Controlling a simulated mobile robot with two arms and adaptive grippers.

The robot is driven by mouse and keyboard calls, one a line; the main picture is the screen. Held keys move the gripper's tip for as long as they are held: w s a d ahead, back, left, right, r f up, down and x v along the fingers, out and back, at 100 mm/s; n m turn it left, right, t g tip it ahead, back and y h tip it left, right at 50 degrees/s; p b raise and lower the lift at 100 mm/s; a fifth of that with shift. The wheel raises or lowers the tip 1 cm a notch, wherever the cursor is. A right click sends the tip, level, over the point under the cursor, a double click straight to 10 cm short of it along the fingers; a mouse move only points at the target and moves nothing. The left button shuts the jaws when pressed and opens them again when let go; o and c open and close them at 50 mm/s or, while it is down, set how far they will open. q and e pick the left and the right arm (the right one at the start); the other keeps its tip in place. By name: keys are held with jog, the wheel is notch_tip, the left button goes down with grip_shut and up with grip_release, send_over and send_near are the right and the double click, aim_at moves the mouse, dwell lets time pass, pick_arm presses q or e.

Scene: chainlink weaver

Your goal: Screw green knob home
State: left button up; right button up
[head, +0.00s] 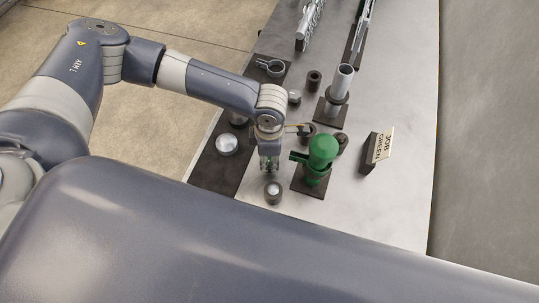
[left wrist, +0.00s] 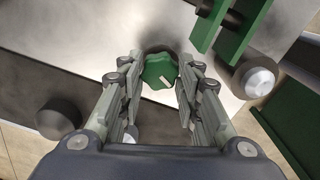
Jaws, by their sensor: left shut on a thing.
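The green knob (left wrist: 160,71), a lobed disc with a pale mark on its face, sits between the fingertips of my left gripper (left wrist: 158,75) in the left wrist view. The gripper is shut on it. In the head view my left gripper (head: 268,163) points down just left of the green fixture (head: 322,150). That fixture stands upright on a dark square base and has a green arm toward the gripper. The knob is mostly hidden by the fingers there. Whether it sits in a thread cannot be seen. My right gripper is not in view.
A dark cylinder with a silver top (head: 273,193) stands close in front of the gripper. A "JOB GREEN" sign (head: 378,148) is at right. A grey tube post (head: 339,85) and a dark mat with a silver bowl (head: 227,144) are nearby. The bench's right side is clear.

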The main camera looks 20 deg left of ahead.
aim_at(270, 159)
pick_arm(q)
jog(key=o, duration=1.1)
notch_tip(270, 159, up, 12)
jog(key=shift+r, duration=0.1)
jog(key=shift+c, duration=0.3)
